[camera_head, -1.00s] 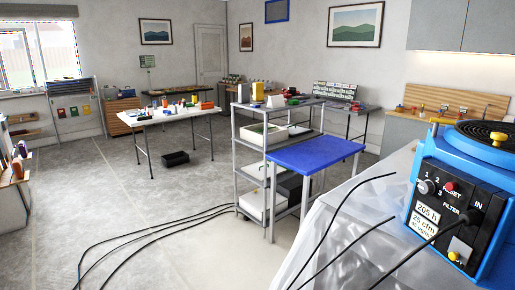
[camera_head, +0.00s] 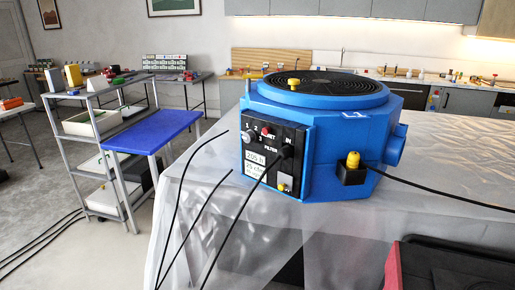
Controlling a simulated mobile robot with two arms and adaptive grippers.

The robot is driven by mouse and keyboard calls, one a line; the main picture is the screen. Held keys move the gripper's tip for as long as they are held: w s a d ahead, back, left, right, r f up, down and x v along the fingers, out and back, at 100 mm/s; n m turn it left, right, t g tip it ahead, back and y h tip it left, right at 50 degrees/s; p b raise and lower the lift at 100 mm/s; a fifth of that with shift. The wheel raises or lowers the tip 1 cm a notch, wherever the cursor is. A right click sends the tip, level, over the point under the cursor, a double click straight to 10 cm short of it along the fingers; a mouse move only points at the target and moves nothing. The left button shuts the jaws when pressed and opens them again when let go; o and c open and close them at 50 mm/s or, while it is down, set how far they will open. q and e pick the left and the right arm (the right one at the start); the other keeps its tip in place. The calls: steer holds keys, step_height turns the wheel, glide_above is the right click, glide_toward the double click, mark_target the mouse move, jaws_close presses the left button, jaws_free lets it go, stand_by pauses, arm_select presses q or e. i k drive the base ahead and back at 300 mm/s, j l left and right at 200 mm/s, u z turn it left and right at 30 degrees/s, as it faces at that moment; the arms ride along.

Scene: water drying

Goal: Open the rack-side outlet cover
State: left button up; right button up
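A blue machine (camera_head: 330,150) with a round black grille (camera_head: 325,84) on top stands on a table covered in clear plastic sheet. Its black control panel (camera_head: 268,158) faces left, towards the rack. The panel carries a grey knob (camera_head: 251,135), a red button, white readout labels and a plugged-in black cable. Low on the panel is a small pale square piece (camera_head: 286,182) with a yellow bit beside it; I cannot tell whether this is an outlet cover, or open or shut. A yellow plug (camera_head: 352,160) sits in a black box on another face. Neither gripper is in view.
A grey shelf rack (camera_head: 88,146) and a blue-topped table (camera_head: 150,130) stand left of the plastic-covered table (camera_head: 440,160). Several black cables hang over its left edge. A dark object (camera_head: 455,268) with a red part is at the lower right.

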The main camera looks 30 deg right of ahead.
mark_target(284, 180)
steer(key=l+z, duration=0.1)
steer(key=z, duration=0.4)
steer(key=l+z, duration=0.15)
steer(key=z, duration=0.3)
steer(key=i+j, duration=0.1)
steer(key=j, duration=0.75)
steer(key=i, duration=0.05)
